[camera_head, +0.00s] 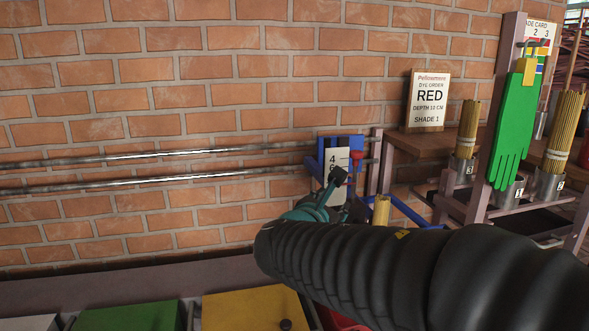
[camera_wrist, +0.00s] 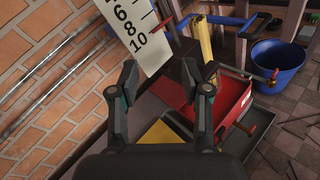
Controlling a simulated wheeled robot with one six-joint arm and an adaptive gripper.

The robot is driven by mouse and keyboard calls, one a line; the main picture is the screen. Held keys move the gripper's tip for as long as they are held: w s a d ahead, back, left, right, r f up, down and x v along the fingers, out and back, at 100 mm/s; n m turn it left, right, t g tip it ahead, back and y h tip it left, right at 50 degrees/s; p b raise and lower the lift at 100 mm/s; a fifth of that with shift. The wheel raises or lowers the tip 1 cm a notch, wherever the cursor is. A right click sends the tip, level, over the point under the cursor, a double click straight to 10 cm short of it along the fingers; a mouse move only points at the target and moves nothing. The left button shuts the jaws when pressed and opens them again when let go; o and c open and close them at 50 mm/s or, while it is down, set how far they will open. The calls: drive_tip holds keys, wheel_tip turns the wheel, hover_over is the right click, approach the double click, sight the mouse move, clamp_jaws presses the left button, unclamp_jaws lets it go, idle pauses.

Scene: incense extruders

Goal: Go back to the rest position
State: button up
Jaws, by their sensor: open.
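My gripper (camera_wrist: 160,88) is open in the wrist view, its two dark fingers apart with nothing between them. In the head view my gripper (camera_head: 338,190) shows at the end of my black ribbed arm, in front of the blue frame (camera_head: 357,143) and a white scale plate (camera_head: 336,157). The scale plate also shows in the wrist view (camera_wrist: 132,32), just beyond the left finger, with the marks 6, 8 and 10. I cannot tell whether the gripper touches it. Part of the frame is hidden behind my gripper and arm.
Two metal rails (camera_head: 150,156) run along the brick wall. Below are a green lid (camera_head: 130,316) and a yellow lid (camera_head: 250,309). A green glove (camera_head: 512,130) hangs at right near bundles of sticks (camera_head: 468,128). A red box (camera_wrist: 228,105) and blue bucket (camera_wrist: 278,65) stand beyond my gripper.

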drive_tip(key=s+d+f+m+g+y+p, duration=0.1)
drive_tip(key=s+d+f+m+g, duration=0.2)
drive_tip(key=s+f+m+g, duration=0.4)
drive_tip(key=s+d+f+m+g+y+p, duration=0.25)
drive_tip(key=s+f+m, duration=0.25)
drive_tip(key=s+m, duration=0.4)
drive_tip(key=s+d+r+m+y+p, duration=0.3)
drive_tip(key=s+r+m+p, duration=0.2)
drive_tip(key=s+m, duration=0.5)
drive_tip(key=shift+s+r+m+p, duration=0.15)
drive_tip(key=shift+r+m+p, duration=0.15)
drive_tip(key=shift+r+m, duration=0.3)
